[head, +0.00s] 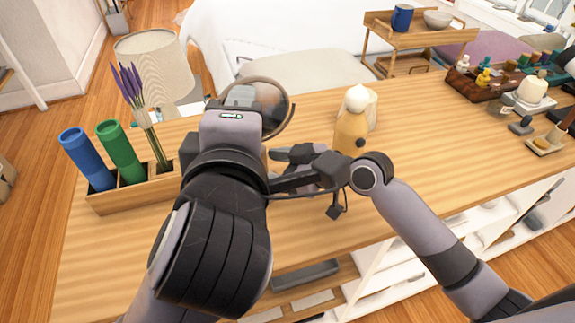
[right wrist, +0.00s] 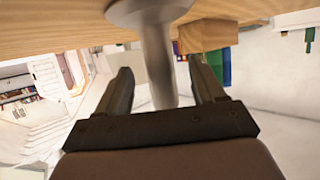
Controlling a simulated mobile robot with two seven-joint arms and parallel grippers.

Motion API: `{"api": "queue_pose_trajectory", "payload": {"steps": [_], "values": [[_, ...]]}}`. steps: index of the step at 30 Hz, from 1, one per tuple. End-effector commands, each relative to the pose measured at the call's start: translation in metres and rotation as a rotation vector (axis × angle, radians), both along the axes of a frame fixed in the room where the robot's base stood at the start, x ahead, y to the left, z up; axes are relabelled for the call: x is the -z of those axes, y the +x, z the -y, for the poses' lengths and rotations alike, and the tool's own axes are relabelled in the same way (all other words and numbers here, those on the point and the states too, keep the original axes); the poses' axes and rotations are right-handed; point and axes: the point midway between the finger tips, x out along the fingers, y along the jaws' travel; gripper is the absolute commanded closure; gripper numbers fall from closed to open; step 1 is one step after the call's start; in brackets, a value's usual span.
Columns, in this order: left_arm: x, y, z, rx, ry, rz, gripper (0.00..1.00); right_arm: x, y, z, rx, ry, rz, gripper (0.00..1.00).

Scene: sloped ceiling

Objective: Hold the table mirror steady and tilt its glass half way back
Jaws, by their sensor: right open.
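The table mirror's round glass (head: 272,98) in a dark rim shows in the head view, partly covered by my left gripper (head: 238,98). My left wrist and hand hide those fingertips, so I cannot see whether they touch the rim. My right gripper (head: 290,163) reaches in from the right, low on the near side of the mirror. In the right wrist view, the mirror's grey stem (right wrist: 158,62) runs between the two open fingers of my right gripper (right wrist: 161,78), with gaps on both sides. The round base (right wrist: 150,12) is at the top of that picture.
A wooden holder (head: 128,195) with blue and green cylinders and purple flowers stands at left, by a lamp (head: 153,65). A tan bottle-like object (head: 350,132) stands just right of my right gripper.

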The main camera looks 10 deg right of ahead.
Motion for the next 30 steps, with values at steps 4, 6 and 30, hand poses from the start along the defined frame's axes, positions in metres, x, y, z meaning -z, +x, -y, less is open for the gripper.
{"api": "queue_pose_trajectory", "payload": {"steps": [4,6,30], "values": [[0.0,0.0,0.0,0.0,0.0,0.0,0.57,0.0047,0.0067,-0.0097,0.001,0.001,0.001,0.31],[0.0,0.0,0.0,0.0,0.0,0.0,0.57,0.0056,0.0081,-0.0122,0.001,0.0,0.002,0.31],[-0.0001,0.0,0.0001,0.0,0.0,0.0,0.67,0.0064,0.0091,-0.0128,0.001,0.0,0.0,1.0]]}}
